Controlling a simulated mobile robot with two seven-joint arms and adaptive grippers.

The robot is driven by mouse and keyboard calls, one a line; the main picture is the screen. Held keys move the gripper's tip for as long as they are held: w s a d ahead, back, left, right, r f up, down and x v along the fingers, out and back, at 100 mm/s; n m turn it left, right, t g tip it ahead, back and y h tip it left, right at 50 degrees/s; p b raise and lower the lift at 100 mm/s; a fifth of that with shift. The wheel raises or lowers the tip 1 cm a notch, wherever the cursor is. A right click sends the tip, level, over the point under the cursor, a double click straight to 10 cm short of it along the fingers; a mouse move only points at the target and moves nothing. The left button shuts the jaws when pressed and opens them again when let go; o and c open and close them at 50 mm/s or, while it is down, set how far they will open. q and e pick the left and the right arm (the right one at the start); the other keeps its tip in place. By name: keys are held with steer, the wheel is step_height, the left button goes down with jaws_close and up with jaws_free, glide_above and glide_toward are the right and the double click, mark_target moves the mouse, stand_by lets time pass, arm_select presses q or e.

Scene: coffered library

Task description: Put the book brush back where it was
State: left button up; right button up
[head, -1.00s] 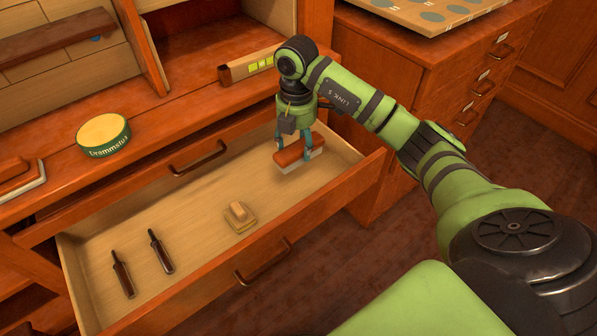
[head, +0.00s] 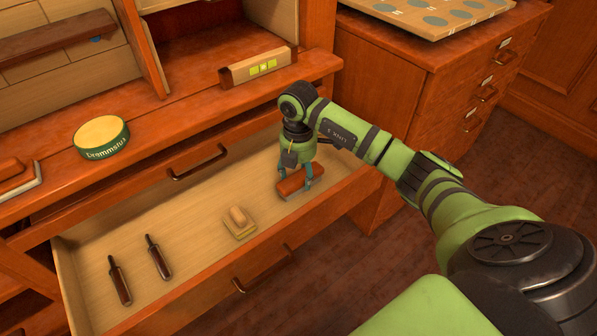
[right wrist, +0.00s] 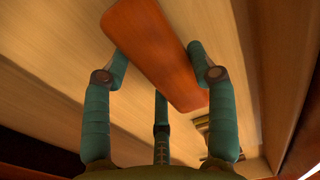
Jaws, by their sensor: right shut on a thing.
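The book brush (head: 291,186), a reddish-brown wooden block with a pale underside, is in my right gripper (head: 296,179) over the right part of the open drawer (head: 190,220). In the right wrist view the brush (right wrist: 155,45) lies at a slant between the teal fingers of the gripper (right wrist: 160,70), which is shut on it. The brush is low, at or just above the drawer floor; I cannot tell whether it touches. Its bristles are mostly hidden. My left gripper is not in view.
In the drawer, a pale wooden-handled block (head: 240,223) lies left of the brush, and two dark-handled tools (head: 157,257) lie farther left. A green round tin (head: 102,138) and a box with yellow squares (head: 258,68) stand on the desktop above. The drawer floor between them is clear.

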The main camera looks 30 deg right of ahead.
mark_target(298, 173)
steer(key=o, duration=1)
steer(key=shift+r, duration=0.25)
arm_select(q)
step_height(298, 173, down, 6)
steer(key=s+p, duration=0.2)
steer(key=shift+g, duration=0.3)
arm_select(e)
step_height(298, 173, up, 12)
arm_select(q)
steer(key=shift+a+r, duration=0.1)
arm_select(e)
steer(key=shift+f, duration=0.1)
